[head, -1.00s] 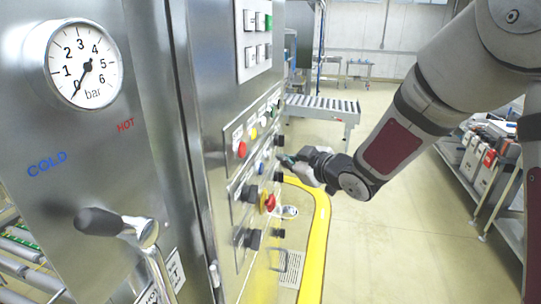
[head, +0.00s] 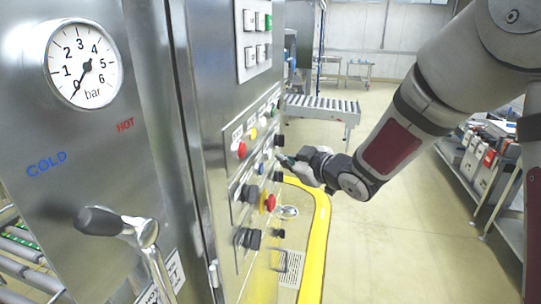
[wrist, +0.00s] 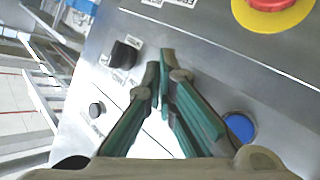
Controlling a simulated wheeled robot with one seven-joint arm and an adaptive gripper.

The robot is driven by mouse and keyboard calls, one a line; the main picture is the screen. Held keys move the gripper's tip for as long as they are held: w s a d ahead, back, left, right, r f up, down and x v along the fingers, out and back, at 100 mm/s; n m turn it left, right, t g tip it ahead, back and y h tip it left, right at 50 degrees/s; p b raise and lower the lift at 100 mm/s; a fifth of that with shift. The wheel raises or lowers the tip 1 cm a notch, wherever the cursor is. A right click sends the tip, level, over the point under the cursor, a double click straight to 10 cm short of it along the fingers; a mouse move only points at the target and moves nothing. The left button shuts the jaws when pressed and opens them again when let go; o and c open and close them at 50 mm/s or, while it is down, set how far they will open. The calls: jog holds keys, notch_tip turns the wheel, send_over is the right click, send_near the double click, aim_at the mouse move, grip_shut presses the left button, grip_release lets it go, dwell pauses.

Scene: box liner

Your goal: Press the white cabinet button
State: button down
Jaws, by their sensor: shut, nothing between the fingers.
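The steel cabinet's control panel (head: 243,208) carries several coloured buttons and black knobs. My gripper (head: 281,156) is shut and empty, with its fingertips close in front of the panel; I cannot tell whether they touch it. In the wrist view the closed fingertips (wrist: 159,78) stand in front of the panel face, between a black knob and a blue button (wrist: 240,126). I cannot clearly make out the white button in either view; the fingers and bright glare cover part of the panel there. The blue button also shows in the head view (head: 262,168).
Black knobs (head: 248,238) and a red button (head: 240,149) are on the panel. A lever handle (head: 100,221) juts out at left. The floor (head: 400,235) at right is clear.

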jog(key=shift+w+a, duration=0.1)
jog(key=shift+a, duration=0.3)
jog(key=shift+w+a, duration=0.1)
jog(key=shift+a, duration=0.3)
dwell(0.8)
jog(key=shift+d, duration=0.1)
jog(key=shift+s+d, duration=0.2)
jog(key=shift+d, duration=0.5)
jog(key=shift+s+d+p, duration=0.25)
jog(key=shift+d+p, duration=0.05)
jog(key=shift+d, duration=0.95)
jog(key=shift+s+d+p, duration=0.25)
jog(key=shift+d+p, duration=0.05)
jog(key=shift+d, duration=0.9)
